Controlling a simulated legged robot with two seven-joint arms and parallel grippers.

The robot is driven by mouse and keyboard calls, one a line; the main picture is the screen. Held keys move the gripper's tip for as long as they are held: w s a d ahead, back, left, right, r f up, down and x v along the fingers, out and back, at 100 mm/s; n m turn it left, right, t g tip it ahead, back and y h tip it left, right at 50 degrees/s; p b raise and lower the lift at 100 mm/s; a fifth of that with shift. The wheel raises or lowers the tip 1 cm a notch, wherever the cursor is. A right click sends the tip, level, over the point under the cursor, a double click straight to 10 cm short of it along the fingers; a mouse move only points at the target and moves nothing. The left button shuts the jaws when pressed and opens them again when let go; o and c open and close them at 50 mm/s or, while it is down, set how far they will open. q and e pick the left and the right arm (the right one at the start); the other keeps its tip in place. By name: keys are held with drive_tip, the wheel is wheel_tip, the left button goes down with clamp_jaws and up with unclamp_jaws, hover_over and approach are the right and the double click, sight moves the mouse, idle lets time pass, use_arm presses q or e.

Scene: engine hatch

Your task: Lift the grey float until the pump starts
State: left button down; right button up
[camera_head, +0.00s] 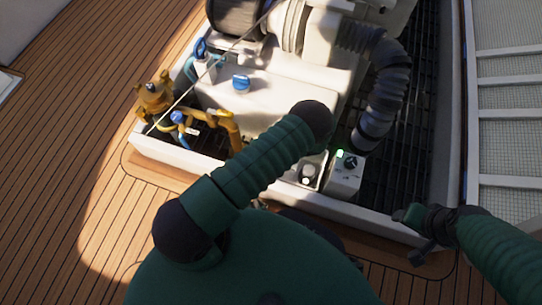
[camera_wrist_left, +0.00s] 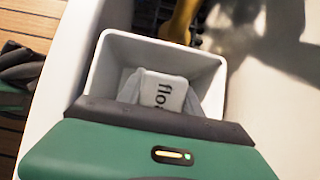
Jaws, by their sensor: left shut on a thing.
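In the left wrist view, the grey float (camera_wrist_left: 163,92) sits inside a white open-topped box (camera_wrist_left: 218,88). Its printed label is partly cut off by my left gripper. The green housing and dark front edge of my left gripper (camera_wrist_left: 160,110) cover the near side of the box. This gripper is shut on the float; its fingertips are mostly hidden. In the head view my left arm hides the left gripper. My right gripper (camera_head: 425,232) is at the hatch's right front edge, away from the float; its jaw opening is unclear.
A small panel (camera_head: 345,178) with a dial and a lit green light stands inside the hatch. Beside it is a white unit with a round knob (camera_head: 308,173). A ribbed hose (camera_head: 384,90), yellow pipes (camera_head: 222,119) and a raised white rim (camera_head: 170,152) surround the space.

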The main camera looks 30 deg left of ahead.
use_arm(q)
drive_tip(key=shift+w+d+r, duration=0.1)
drive_tip(key=shift+d+r, duration=0.05)
drive_tip(key=shift+d, duration=0.05)
idle(0.3)
drive_tip(key=c, duration=0.8)
unclamp_jaws()
drive_tip(key=p+v, duration=0.7)
drive_tip(key=v, duration=0.9)
drive_tip(key=shift+d+p, duration=0.35)
drive_tip(key=shift+d, duration=0.15)
drive_tip(key=shift+r, duration=0.1)
